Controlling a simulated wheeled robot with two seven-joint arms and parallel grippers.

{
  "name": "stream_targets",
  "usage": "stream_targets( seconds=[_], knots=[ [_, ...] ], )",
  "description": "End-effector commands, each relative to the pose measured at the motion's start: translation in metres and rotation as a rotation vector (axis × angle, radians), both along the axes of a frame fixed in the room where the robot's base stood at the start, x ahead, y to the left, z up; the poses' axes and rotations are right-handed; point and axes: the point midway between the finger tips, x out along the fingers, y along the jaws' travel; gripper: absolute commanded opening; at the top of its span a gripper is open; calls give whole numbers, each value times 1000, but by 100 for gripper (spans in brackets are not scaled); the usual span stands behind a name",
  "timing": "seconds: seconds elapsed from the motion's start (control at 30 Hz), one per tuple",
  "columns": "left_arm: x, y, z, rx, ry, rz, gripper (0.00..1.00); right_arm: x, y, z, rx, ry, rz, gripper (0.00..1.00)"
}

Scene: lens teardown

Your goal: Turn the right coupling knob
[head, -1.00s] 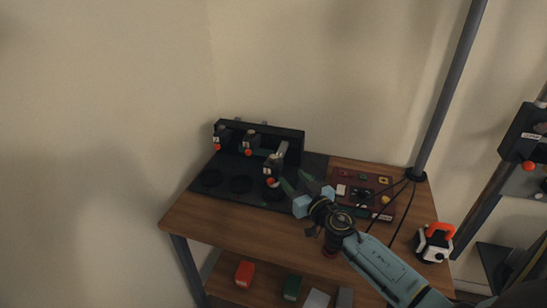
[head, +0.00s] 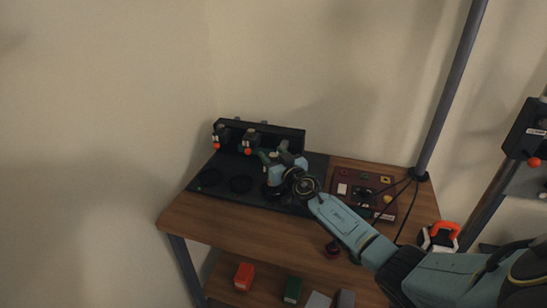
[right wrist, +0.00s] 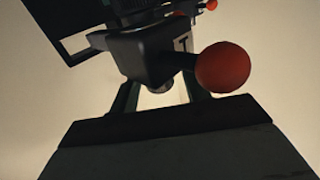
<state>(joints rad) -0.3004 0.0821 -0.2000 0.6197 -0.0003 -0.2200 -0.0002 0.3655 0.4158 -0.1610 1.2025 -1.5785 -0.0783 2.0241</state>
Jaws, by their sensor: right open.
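My right gripper (head: 274,152) is open at the right end of the black fixture (head: 290,136), over the right coupling, which it mostly hides in the head view. In the right wrist view its two dark green fingers (right wrist: 160,92) stand apart, one at each side below the dark coupling body (right wrist: 145,48), marked with a T. The right coupling's red ball knob (right wrist: 223,68) sticks out to the right of that body, close to the gripper. I cannot tell whether a finger touches it. The left and middle couplings show orange-red knobs (head: 217,146) and (head: 248,151). My left gripper is not in view.
The fixture's black base with round dark recesses (head: 241,184) lies on the wooden table (head: 235,220). A dark red board with small parts (head: 345,201) lies to the right, with cables and a grey post (head: 447,95) behind. An orange-and-white device (head: 440,236) stands at the right edge.

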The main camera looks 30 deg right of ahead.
Motion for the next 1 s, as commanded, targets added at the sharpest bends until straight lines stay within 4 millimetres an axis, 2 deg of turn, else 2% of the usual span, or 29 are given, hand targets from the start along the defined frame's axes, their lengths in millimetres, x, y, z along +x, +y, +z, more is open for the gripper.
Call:
stream_targets(
  seconds=[0.2, 0.53, 1.0],
  knots=[
    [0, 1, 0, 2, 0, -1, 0, 0, 0, 0, 0, 0, 0, 47],
    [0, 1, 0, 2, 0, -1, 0, 0, 0, 0, 0, 0, 0, 4],
    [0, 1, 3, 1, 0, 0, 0, 0, 1, 1, 2, -1, -41, 4]
  ],
)
